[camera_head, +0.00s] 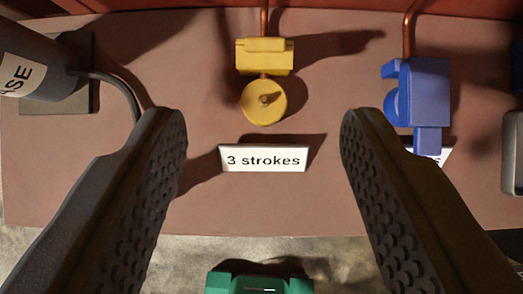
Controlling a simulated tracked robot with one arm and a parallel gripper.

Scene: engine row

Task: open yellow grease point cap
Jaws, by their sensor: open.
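The yellow grease point cap (263,102) is a round disc with a small raised knob. It sits just below a yellow block (264,56), and a copper pipe runs up from the block. A white label reading "3 strokes" (263,158) stands below the cap. My gripper (262,125) is open, with one dark textured finger on each side of the picture. The cap shows in the gap between the fingers, near the height of their tips and a little above. Nothing is between the fingertips that they touch, as far as I can see.
A blue fitting (418,95) with a copper pipe stands at the right, close to the right fingertip in the picture. A dark grey cylinder (42,68) with a hose is at the upper left. A green object (259,283) shows at the bottom edge.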

